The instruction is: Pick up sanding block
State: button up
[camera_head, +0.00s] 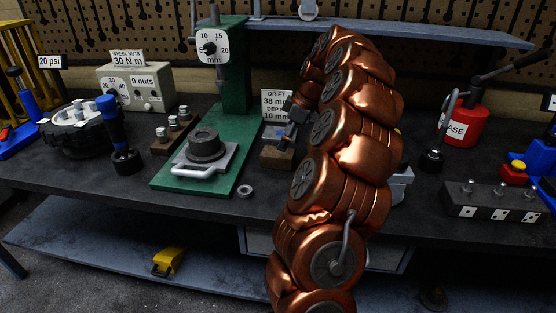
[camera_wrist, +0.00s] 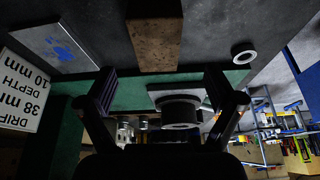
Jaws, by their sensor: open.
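A brown, speckled block (camera_wrist: 154,42), which looks like the sanding block, lies on the dark bench top at the top middle of the wrist view. In the head view a tan-brown block (camera_head: 277,158) shows just right of the green press base, partly hidden by my arm. My gripper (camera_wrist: 159,76) is open and empty, its two fingers spread left and right of the block's line. The block shows beyond the fingertips, with no visible contact. In the head view my gripper (camera_head: 291,122) hangs above the block.
The green press (camera_head: 235,75) with a dark round part (camera_head: 205,145) stands left of the block. A drift label (camera_head: 275,104) stands behind. A metal ring (camera_head: 245,191) and a blue-marked plate (camera_wrist: 58,42) lie nearby. A red can (camera_head: 463,123) stands right.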

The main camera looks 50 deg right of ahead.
aim_at(278, 152)
jog(key=shift+p+x, duration=1.05)
jog(key=shift+x, duration=2.7)
jog(key=shift+d, duration=0.2)
jog(key=shift+f+b, duration=0.3)
jog(key=shift+b, duration=0.3)
jog(key=c, duration=1.4)
jog(key=shift+o, duration=0.2)
jog(key=shift+r+p, duration=0.3)
jog(key=shift+p, duration=0.2)
jog(key=shift+r, duration=0.15)
jog(key=shift+w+r, duration=0.1)
jog(key=shift+r, duration=0.2)
notch_tip(278, 152, up, 17)
jog(key=b, duration=0.2)
